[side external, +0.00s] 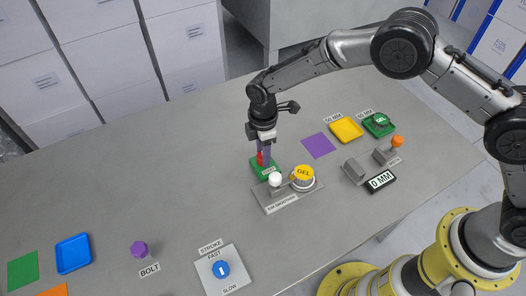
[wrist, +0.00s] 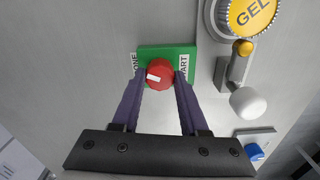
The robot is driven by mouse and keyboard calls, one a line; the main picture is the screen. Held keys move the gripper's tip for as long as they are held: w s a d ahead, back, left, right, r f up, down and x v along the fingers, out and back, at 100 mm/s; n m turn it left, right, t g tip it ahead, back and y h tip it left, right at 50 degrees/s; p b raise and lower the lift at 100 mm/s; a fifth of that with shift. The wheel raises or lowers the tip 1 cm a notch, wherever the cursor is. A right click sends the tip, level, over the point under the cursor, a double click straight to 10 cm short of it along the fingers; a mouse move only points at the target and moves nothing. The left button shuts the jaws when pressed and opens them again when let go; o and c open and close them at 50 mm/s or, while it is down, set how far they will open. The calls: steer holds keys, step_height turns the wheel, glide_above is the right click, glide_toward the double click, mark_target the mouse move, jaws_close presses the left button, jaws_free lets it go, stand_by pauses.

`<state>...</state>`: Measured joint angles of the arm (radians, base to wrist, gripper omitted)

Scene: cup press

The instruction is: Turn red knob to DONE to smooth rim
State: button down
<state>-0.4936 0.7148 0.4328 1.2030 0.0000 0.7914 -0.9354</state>
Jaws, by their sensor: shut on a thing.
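The red knob (wrist: 162,68) sits on a green base (wrist: 180,50) with a label on each side. The left label is partly covered and reads "ONE"; the right one reads "ART". The knob's white mark lies left of its centre and points roughly left, toward the "ONE" side. My gripper (wrist: 160,84) has its two purple fingers on either side of the knob, shut on it. In the side external view my gripper (side external: 263,152) reaches down from above onto the red knob (side external: 260,159) and green base (side external: 257,172), hiding part of both.
Just right of the knob is a grey rim smoother plate (side external: 290,202) with a white-balled lever (side external: 275,178) and a yellow GEL cup (side external: 303,175). A purple square (side external: 319,145), yellow tray (side external: 346,130) and green tray (side external: 379,124) lie beyond. The table left of the knob is clear.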

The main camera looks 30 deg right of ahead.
steer(key=shift+r+n, duration=0.1)
steer(key=shift+n, duration=2.1)
steer(key=shift+c, duration=2.2)
jaws_free()
step_height(320, 180, up, 14)
